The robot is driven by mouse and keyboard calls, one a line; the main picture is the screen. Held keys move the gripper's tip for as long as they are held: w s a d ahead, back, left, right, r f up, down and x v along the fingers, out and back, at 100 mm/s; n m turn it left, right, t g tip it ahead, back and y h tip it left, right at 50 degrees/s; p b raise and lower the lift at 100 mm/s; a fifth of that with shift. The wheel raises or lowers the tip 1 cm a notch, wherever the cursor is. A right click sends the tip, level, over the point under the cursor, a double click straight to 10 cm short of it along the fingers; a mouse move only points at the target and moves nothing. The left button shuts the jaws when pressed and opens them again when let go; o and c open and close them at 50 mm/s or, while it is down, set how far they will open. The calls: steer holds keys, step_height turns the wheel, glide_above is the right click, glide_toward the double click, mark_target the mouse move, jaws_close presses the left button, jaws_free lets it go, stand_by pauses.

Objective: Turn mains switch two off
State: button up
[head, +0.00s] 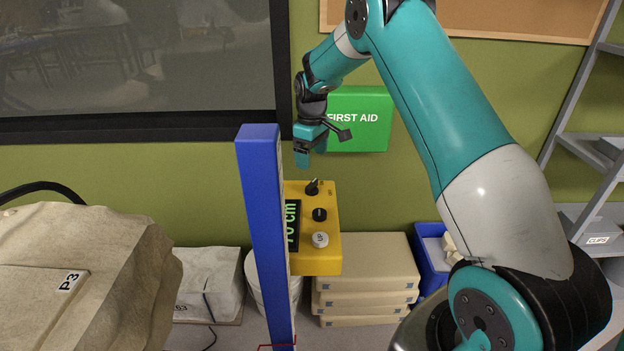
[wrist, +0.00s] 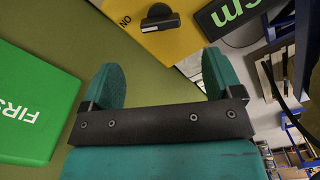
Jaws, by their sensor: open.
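A yellow control box (head: 326,262) faces me behind a blue post. It carries a dark display reading about "70 cm", a black switch (head: 312,188) at the top, a black knob (head: 320,214) below it and a pale round button (head: 320,240). The labels are too small to tell which is mains switch two. My gripper (head: 304,160) is open and empty, just above the box's top edge. In the wrist view a black rotary switch (wrist: 160,18) marked ON, seen upside down, lies beyond my open fingers (wrist: 162,80), apart from them.
A blue post (head: 262,230) stands in front of the box's left side. A green first aid box (head: 365,138) hangs on the wall right behind my gripper. Stacked flat boxes (head: 365,270) and a blue bin (head: 432,262) stand below. A wrapped block (head: 85,270) fills the lower left.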

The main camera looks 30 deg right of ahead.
mark_target(312, 183)
step_height(312, 183, down, 9)
steer(key=shift+f+p, duration=0.15)
steer(key=shift+p, duration=0.85)
steer(key=c, duration=0.9)
